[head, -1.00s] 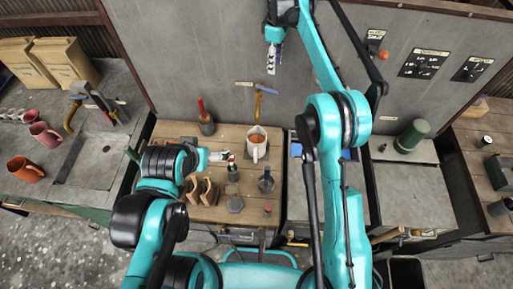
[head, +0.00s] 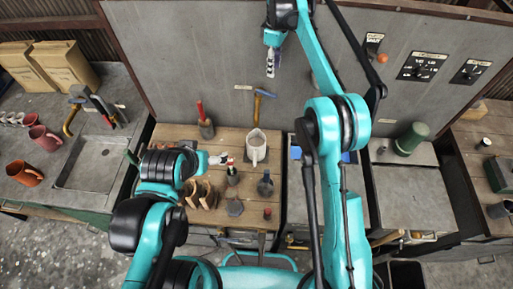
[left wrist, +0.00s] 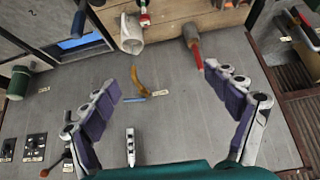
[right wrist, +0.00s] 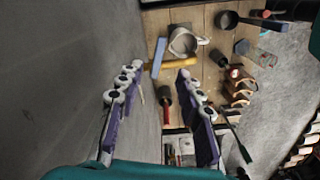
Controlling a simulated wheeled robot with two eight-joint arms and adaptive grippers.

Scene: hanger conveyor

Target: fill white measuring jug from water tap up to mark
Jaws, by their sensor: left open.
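The white measuring jug (head: 256,148) stands upright on the wooden bench. It also shows in the left wrist view (left wrist: 131,36) and the right wrist view (right wrist: 183,42). Its mark is too small to read. A brass-coloured curved spout (head: 72,117), which looks like the tap, rises at the back of the sink on the left. My left gripper (head: 218,158) is mostly hidden by its arm; its fingers (left wrist: 172,82) are wide apart and empty. My right gripper (head: 270,68) is high before the grey back panel, away from the jug; its fingers (right wrist: 160,78) are apart and empty.
The sink (head: 90,172) has red and orange mugs (head: 25,173) to its left. A red-handled tool (head: 204,122), a hammer (head: 262,100), a red-topped bottle (head: 232,175) and brown holders (head: 203,193) surround the jug. A green cylinder (head: 410,138) stands on the right.

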